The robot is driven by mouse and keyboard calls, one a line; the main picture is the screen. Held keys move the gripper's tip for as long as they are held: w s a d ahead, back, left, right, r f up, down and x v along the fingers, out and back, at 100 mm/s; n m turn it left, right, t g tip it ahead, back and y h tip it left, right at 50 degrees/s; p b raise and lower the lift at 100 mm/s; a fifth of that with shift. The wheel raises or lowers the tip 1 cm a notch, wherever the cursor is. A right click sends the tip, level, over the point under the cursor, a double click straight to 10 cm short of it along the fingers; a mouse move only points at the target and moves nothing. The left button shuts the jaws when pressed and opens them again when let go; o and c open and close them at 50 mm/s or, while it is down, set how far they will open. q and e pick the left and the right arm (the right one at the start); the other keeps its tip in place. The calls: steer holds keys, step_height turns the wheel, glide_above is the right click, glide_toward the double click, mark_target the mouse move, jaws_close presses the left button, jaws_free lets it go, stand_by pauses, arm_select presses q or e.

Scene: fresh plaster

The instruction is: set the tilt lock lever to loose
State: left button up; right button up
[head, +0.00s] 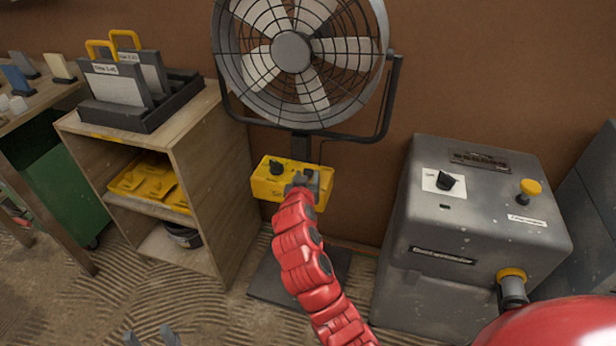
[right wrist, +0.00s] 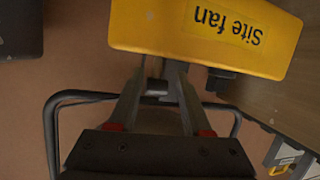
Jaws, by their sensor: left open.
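A yellow control box (head: 262,186) sits on the fan's stand below the fan (head: 291,52), with a black knob (head: 277,168) on its left part. In the right wrist view the box (right wrist: 200,35) carries an upside-down "Site fan" label. My right gripper (head: 303,184) is at the box's right part and hides what is behind it. Its fingers (right wrist: 160,85) are apart, with a small dark piece between them; whether they touch it is unclear. I cannot make out the tilt lock lever or its setting. My left gripper (head: 152,339) is open and empty at the bottom edge.
A wooden shelf unit (head: 200,130) with a dark tray (head: 130,114) on top stands left of the fan. A grey machine (head: 470,215) with a dial and yellow knobs stands to the right. Ridged floor lies in front.

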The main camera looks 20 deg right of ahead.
steer(key=shift+o, duration=0.7)
steer(key=shift+d, duration=0.1)
steer(key=shift+s, duration=0.1)
steer(key=p+v, duration=0.1)
steer(key=v, duration=1.6)
steer(key=shift+p, duration=0.35)
